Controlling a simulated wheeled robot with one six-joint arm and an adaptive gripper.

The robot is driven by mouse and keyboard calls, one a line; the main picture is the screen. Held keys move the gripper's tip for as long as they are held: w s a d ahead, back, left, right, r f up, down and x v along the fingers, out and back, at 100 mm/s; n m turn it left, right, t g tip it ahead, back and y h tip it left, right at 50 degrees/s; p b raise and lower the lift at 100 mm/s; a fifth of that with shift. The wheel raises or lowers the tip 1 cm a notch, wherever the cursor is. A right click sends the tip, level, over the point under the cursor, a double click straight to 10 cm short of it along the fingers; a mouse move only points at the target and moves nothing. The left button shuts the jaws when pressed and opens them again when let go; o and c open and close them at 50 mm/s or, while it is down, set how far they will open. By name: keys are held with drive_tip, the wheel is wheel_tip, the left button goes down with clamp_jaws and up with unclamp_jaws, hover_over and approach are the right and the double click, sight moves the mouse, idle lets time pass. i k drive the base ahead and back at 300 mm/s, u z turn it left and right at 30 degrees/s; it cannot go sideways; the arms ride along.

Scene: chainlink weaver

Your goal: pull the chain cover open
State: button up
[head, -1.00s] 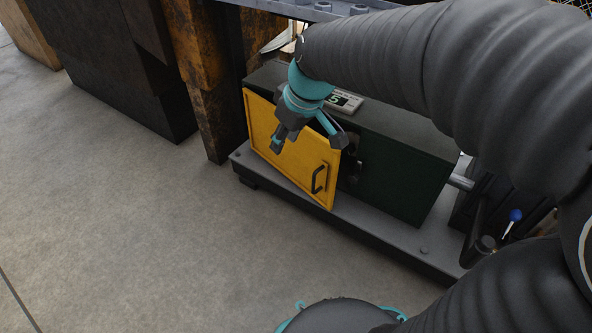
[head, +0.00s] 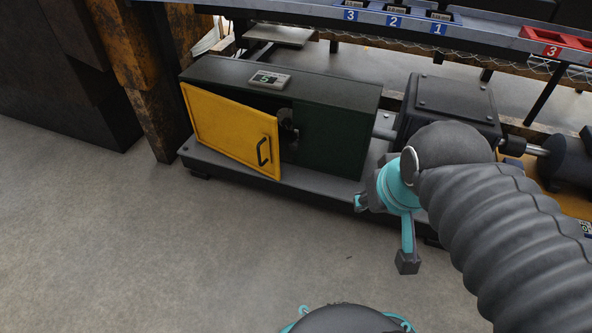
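The yellow chain cover (head: 232,128) is a hinged door on the front of a dark green box (head: 338,132). It stands slightly ajar, its right edge swung out from the box, with a dark gap beside it. A black handle (head: 263,152) is on its right side. Some dark machine parts (head: 288,125) show in the gap. My gripper (head: 382,232) is to the right of the box, apart from the cover and handle. Its fingers are spread wide and nothing is between them.
The box stands on a grey base plate (head: 320,189). A shaft joins it to a dark housing (head: 455,100) at the right. A rail with numbered blue bins (head: 394,20) and red bins (head: 554,47) runs above. Rusty posts (head: 150,95) stand left. The floor (head: 150,240) in front is clear.

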sight(244, 134)
drive_tip(key=z, duration=0.3)
drive_tip(key=k, duration=0.5)
drive_tip(key=u, duration=0.8)
drive_tip(key=i, duration=0.7)
drive_tip(key=u, duration=0.4)
